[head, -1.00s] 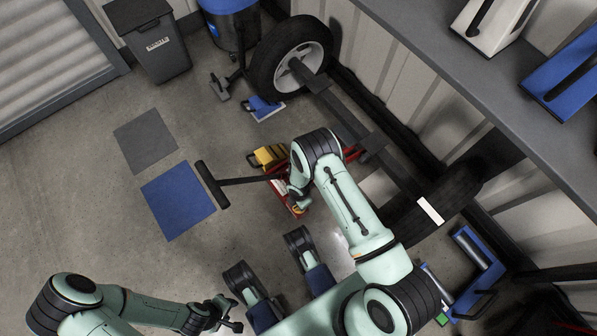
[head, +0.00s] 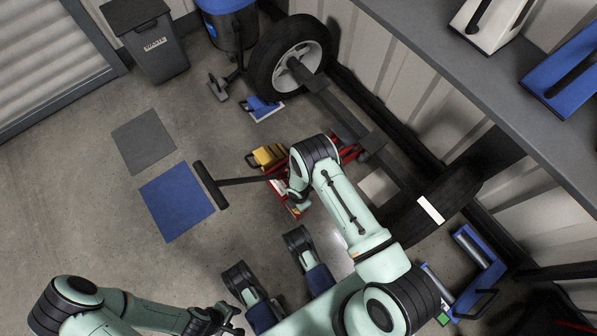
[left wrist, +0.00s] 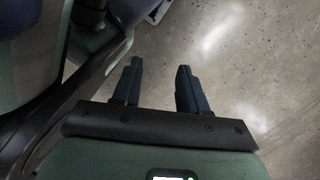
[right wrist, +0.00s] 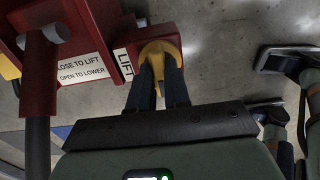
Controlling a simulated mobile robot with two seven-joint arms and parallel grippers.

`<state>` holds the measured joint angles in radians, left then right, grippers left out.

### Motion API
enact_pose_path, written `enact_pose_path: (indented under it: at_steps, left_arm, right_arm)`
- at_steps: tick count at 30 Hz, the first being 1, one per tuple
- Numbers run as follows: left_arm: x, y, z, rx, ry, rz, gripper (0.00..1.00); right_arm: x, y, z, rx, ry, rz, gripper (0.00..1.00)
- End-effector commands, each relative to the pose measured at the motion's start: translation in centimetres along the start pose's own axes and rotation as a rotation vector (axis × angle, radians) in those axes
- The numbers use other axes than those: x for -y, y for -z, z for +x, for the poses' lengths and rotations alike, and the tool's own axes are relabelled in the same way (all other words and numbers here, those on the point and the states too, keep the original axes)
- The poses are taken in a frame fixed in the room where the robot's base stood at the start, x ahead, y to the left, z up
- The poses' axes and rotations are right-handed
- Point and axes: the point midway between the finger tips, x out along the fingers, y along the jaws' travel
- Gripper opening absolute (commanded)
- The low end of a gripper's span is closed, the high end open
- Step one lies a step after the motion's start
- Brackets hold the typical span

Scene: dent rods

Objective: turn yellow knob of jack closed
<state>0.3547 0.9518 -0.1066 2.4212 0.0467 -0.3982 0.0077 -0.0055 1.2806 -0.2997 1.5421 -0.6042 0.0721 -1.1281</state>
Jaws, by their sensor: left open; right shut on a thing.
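The red jack (head: 297,209) stands on the floor under the axle, mostly behind my right arm in the head view. In the right wrist view its red body (right wrist: 101,22) carries labels about closing to lift and opening to lower. The yellow knob (right wrist: 160,49) sits at the end of the jack, between the fingers of my right gripper (right wrist: 160,80). My right gripper is shut on the knob. The jack's black handle (head: 245,181) sticks out to the left and ends in a crossbar. My left gripper (left wrist: 157,75) is open and empty above bare floor.
A wheel (head: 290,58) on an axle stands at the back. A blue mat (head: 177,200) and a grey mat (head: 143,141) lie on the left floor. A yellow object (head: 269,156) is beside the jack. A grey bench (head: 480,75) runs along the right.

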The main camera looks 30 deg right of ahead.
Motion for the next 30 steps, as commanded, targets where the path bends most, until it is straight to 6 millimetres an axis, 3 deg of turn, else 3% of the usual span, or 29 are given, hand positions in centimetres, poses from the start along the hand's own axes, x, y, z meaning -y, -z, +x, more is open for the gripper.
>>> enact_pose_path:
  at_steps: [11, 30]
  left_arm:
    - [-0.4, 0.4, -0.3, -0.017, -0.007, 0.006, 0.43]
    - [-0.9, 1.1, -0.8, -0.044, -0.019, 0.014, 0.43]
  right_arm:
    - [0.0, 0.0, 0.0, 0.000, 0.001, 0.183, 0.00]
    - [0.0, 0.0, -0.1, 0.000, 0.000, 0.783, 0.00]
